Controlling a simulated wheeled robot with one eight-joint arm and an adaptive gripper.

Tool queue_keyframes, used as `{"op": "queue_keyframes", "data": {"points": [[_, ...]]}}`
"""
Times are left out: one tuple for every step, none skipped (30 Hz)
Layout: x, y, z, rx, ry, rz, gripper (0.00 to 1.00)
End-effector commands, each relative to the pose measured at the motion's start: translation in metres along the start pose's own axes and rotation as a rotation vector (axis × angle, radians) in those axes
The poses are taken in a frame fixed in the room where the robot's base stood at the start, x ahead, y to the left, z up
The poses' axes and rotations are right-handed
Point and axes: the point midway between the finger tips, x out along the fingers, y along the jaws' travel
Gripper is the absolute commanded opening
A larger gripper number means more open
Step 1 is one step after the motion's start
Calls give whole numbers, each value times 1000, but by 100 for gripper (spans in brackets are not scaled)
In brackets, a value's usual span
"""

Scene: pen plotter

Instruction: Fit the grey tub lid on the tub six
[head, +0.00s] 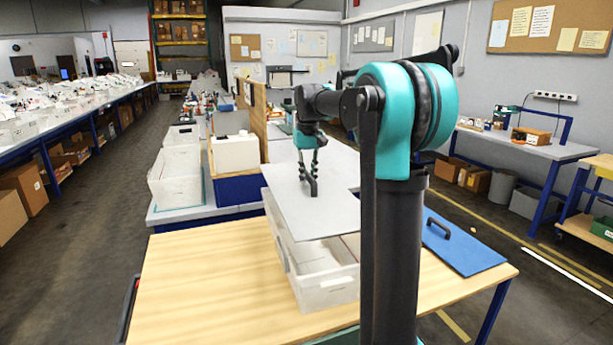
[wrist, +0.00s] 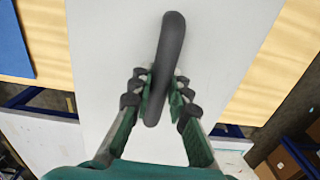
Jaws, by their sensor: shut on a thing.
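The grey tub lid (head: 335,210) is a flat panel with a dark upright handle (wrist: 172,50). My gripper (head: 309,175) is shut on that handle from above, with a finger on each side in the wrist view (wrist: 160,92). The lid is over the far part of a whitish open tub (head: 325,293) on the wooden table. The tub's near end shows uncovered, with its inside visible. I cannot tell whether the lid touches the rim. No number is readable on the tub. My arm column hides the right side of lid and tub.
A blue lid (head: 470,250) with a black handle lies on the right of the wooden table (head: 205,290). The table's left part is clear. Behind stands a bench with white bins (head: 175,180) and a white box (head: 236,153).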

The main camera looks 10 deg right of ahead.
Motion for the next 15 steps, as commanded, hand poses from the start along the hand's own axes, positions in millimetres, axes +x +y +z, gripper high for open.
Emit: {"op": "queue_keyframes", "data": {"points": [[0, 0, 0, 0, 0, 0, 0], [0, 0, 0, 0, 0, 0, 0], [0, 0, 0, 0, 0, 0, 0], [0, 0, 0, 0, 1, 0, 0], [0, 0, 1, 0, 1, -1, 0], [1, 0, 0, 0, 1, -1, 0], [2, 0, 0, 0, 1, -1, 0], [4, 0, 0, 0, 1, -1, 0], [6, 0, 0, 0, 1, -1, 0], [8, 0, 0, 0, 1, -1, 0], [10, 0, 0, 0, 1, -1, 0], [13, 0, 0, 0, 1, -1, 0], [16, 0, 0, 0, 1, -1, 0], [18, 0, 0, 0, 1, -1, 0], [22, 0, 0, 0, 1, -1, 0]]}}
